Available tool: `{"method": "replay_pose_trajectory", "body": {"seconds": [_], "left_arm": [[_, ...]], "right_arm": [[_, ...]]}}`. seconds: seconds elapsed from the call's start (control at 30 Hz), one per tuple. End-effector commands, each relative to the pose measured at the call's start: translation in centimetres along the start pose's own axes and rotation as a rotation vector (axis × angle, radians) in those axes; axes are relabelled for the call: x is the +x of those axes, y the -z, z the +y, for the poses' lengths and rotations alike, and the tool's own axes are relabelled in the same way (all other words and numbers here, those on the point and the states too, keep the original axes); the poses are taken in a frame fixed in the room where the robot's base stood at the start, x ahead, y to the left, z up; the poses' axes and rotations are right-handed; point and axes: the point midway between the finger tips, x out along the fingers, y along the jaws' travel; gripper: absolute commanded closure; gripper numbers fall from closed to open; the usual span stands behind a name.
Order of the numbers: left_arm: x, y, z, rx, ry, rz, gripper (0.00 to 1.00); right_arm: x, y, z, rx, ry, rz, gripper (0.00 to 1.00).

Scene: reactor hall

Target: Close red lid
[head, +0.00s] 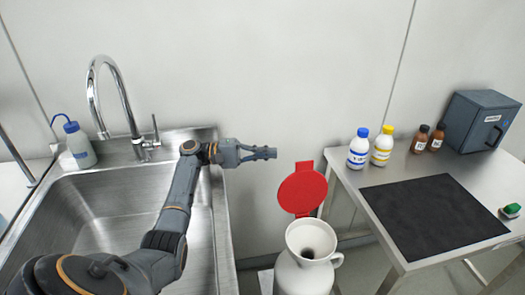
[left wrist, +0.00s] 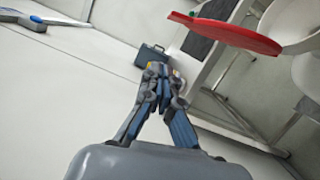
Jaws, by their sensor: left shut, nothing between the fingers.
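The red lid (head: 302,190) is a round disc that stands raised, open, above the mouth of a white jug (head: 305,262). The jug has a handle on its right, and its dark opening shows. My left gripper (head: 272,153) is shut and empty, to the left of the lid and a little higher in the head view, apart from it. In the left wrist view the lid (left wrist: 226,34) shows edge-on at the upper right, and my left gripper (left wrist: 160,92) shows its closed fingers in the middle. My right gripper is not in view.
A steel sink (head: 120,205) with a tall faucet (head: 112,95) lies on the left. On the right, a steel table (head: 350,172) bears a black mat (head: 433,217), several bottles and a grey case (head: 478,120). A wall runs behind everything.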

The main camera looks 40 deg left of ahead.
Motion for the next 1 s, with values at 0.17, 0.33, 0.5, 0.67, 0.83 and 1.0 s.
{"method": "replay_pose_trajectory", "body": {"seconds": [0.17, 0.33, 0.5, 0.67, 0.83, 1.0], "left_arm": [[4.2, -0.1, 0.4, 0.000, -0.002, -0.003, 1.00], [6.3, -1.3, 0.3, 0.000, 0.003, -0.001, 1.00], [6.7, -3.0, 0.2, 0.001, 0.002, 0.000, 1.00], [6.8, -3.8, 0.0, 0.000, 0.001, 0.000, 1.00], [6.9, -3.9, 0.0, 0.001, 0.001, 0.000, 1.00], [6.8, -3.9, 0.0, 0.001, 0.001, 0.000, 1.00]], "right_arm": [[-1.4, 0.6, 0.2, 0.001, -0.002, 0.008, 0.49], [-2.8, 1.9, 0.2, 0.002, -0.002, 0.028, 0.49], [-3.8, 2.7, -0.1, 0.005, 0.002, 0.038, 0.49], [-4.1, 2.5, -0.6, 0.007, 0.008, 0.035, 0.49], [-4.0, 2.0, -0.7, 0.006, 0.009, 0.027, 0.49], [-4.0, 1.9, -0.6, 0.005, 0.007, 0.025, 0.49]]}}
